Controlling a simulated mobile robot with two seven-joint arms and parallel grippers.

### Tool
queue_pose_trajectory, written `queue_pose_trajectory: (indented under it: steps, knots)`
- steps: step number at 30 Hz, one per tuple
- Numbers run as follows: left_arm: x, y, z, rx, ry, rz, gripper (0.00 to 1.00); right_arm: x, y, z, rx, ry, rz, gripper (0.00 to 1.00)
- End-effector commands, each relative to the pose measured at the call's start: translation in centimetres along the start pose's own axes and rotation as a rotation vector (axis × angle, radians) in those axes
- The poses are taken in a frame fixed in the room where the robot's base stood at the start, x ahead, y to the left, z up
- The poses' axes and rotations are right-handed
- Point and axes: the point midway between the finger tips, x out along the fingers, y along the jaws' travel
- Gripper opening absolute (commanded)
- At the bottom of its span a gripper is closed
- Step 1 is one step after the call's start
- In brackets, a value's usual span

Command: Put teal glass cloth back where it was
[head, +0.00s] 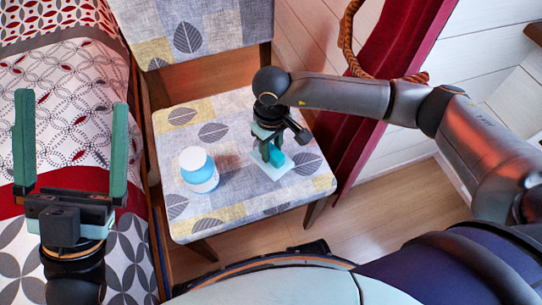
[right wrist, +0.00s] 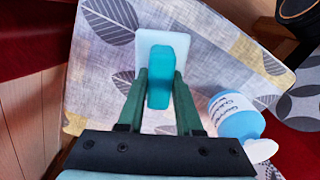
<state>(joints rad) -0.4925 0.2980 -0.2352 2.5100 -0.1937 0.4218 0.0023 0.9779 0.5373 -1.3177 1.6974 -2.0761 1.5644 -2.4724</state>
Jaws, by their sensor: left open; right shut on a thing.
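The teal glass cloth (head: 277,157) is a small, folded-looking teal block between the fingers of my right gripper (head: 270,150). The right wrist view shows the cloth (right wrist: 166,62) with the green fingers closed on both its sides. A pale, nearly white square pad (head: 273,172) lies on the chair seat directly under the cloth; it also shows in the right wrist view (right wrist: 147,40). Whether the cloth touches the pad I cannot tell. My left gripper (head: 71,105) is open and empty, over the bed at the left.
The chair (head: 225,190) has a grey and yellow leaf-patterned seat and backrest (head: 200,30). A blue and white bottle (head: 198,170) sits on the seat left of the pad. The bed (head: 75,75) is at the left, a red curtain (head: 370,100) at the right.

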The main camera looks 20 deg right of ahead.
Motion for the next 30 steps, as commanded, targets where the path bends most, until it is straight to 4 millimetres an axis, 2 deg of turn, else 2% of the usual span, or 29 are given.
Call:
queue_pose_trajectory:
  steps: [5,10,20,21,28,30]
  knots:
    - [-0.4,0.2,0.4,-0.006,-0.001,-0.001,1.00,1.3,0.3,-0.6,0.000,-0.002,-0.001,0.00]
    - [-1.1,0.6,1.2,-0.023,-0.008,-0.003,1.00,3.8,0.2,-0.5,0.000,-0.003,-0.003,0.00]
    - [-1.2,0.8,1.3,-0.026,-0.010,0.009,1.00,4.0,0.3,-0.5,0.000,-0.001,0.000,0.00]
    - [-1.2,0.8,1.3,-0.026,-0.010,0.010,1.00,4.0,0.3,-0.5,0.000,-0.001,0.000,0.35]
    - [-1.1,0.8,1.2,-0.025,-0.008,0.010,1.00,3.9,0.3,-0.5,0.000,-0.001,0.000,0.61]
    - [-1.1,0.8,1.2,-0.025,-0.007,0.010,1.00,3.9,0.3,-0.5,0.000,-0.002,0.000,0.64]
